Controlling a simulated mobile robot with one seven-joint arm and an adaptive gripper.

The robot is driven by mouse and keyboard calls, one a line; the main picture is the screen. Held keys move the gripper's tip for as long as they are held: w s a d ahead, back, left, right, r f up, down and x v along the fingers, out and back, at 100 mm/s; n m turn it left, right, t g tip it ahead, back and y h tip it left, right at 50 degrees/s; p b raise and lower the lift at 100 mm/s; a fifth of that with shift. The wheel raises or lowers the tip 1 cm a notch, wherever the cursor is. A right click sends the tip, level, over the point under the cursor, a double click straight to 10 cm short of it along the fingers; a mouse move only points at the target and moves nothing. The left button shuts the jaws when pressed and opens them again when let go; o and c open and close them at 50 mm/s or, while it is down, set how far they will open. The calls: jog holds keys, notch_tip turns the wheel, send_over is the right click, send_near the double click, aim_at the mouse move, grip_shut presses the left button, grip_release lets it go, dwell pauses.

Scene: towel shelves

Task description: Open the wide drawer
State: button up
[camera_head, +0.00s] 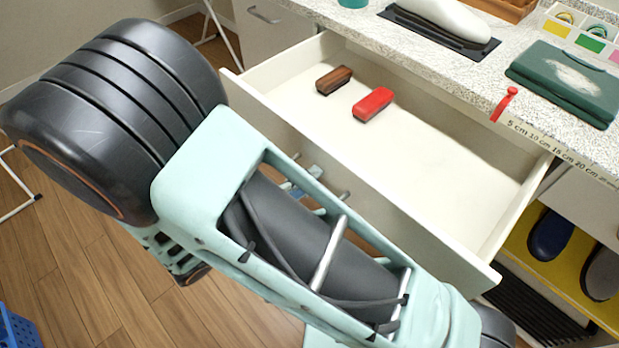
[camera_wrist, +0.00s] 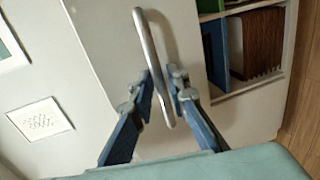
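The wide drawer (camera_head: 430,125) is pulled well out from under the speckled counter in the head view. Its front panel (camera_head: 390,215) is partly hidden by my arm. The drawer's metal bar handle (camera_wrist: 148,45) shows in the wrist view, slanting between my fingers. My gripper (camera_wrist: 162,80) has one blue finger on each side of the bar, with small gaps visible, so it looks open around the handle rather than clamped. In the head view only bits of my gripper (camera_head: 300,183) show through the arm frame.
Inside the drawer lie a brown brush (camera_head: 334,80) and a red block-like item (camera_head: 373,104). Below right, an open shelf (camera_head: 535,265) holds dark shoes.

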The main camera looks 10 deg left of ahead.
jog(key=v, duration=1.1)
jog(key=shift+s+a, duration=0.2)
jog(key=shift+s, duration=0.1)
